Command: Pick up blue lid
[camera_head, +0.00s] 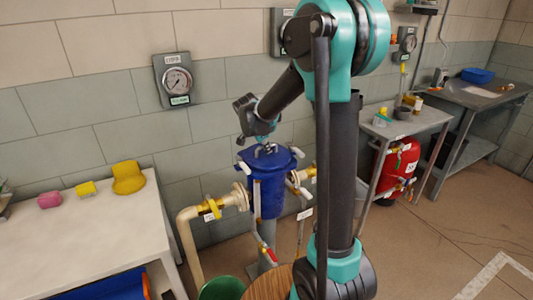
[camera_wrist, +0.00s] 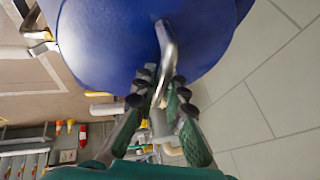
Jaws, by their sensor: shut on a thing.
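The blue lid (camera_head: 277,160) is on top of the blue vessel (camera_head: 269,195) against the tiled wall in the head view. I cannot tell whether a gap shows between them. In the wrist view the lid (camera_wrist: 105,45) fills the top, with a curved metal handle (camera_wrist: 165,45) on it. My gripper (camera_wrist: 160,88) is shut on this handle, its fingers on either side of it. In the head view my gripper (camera_head: 268,147) is just above the lid, and the arm hides part of the area to the right.
Pipes with a yellow-handled valve (camera_head: 212,208) join the vessel at the left. A white table (camera_head: 95,235) with a yellow object (camera_head: 128,178) stands at the left. Metal tables (camera_head: 410,125) and a red tank (camera_head: 402,162) are at the right. A green bin (camera_head: 222,289) is in front.

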